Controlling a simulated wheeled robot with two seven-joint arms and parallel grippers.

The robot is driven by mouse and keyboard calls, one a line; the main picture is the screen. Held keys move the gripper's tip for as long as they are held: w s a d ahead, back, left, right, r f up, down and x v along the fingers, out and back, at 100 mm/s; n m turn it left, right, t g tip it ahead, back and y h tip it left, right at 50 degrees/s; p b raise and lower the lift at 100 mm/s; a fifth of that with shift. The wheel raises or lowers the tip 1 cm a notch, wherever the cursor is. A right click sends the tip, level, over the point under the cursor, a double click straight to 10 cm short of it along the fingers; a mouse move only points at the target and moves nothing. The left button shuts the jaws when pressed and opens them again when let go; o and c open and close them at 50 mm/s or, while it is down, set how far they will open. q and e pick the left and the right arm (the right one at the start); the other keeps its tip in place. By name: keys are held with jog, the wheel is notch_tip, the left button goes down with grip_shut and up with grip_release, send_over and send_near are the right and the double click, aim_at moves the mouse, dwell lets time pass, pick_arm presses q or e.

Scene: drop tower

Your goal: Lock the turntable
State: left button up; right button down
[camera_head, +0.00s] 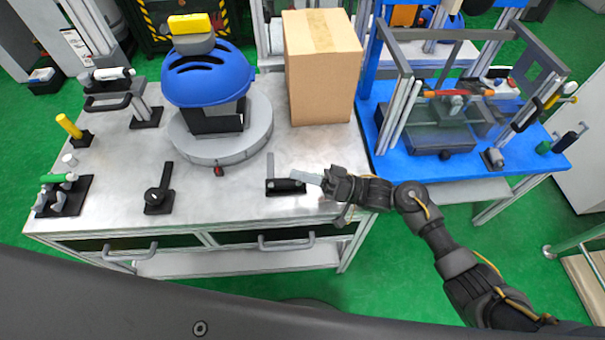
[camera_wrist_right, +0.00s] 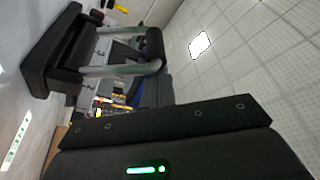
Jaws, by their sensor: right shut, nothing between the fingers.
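The turntable (camera_head: 222,147) is a round grey disc on the metal workbench, with a blue helmet (camera_head: 208,75) on a black stand on top of it. A small red part (camera_head: 219,171) shows at the disc's front edge. A black toggle-like fixture (camera_head: 286,187) with an upright grey strip is on the bench right of the disc. My right gripper (camera_head: 322,183) is shut and empty, just right of this fixture; whether they touch I cannot tell. The right wrist view shows a black bar handle (camera_wrist_right: 154,48) on two pale rods, beyond my dark gripper body. My left gripper is out of view.
A cardboard box (camera_head: 322,65) stands behind the fixture. A black knob lever (camera_head: 158,195) and a green-handled clamp (camera_head: 62,190) are on the left of the bench. A blue workstation (camera_head: 374,120) with a clear-walled frame adjoins on the right. The bench front centre is clear.

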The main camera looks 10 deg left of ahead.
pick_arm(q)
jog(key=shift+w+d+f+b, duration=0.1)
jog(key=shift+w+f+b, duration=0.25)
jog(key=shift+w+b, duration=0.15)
pick_arm(e)
jog(key=w+d, duration=0.2)
jog(key=d, duration=0.7)
jog(key=shift+w+r, duration=0.25)
jog(key=shift+w, duration=0.05)
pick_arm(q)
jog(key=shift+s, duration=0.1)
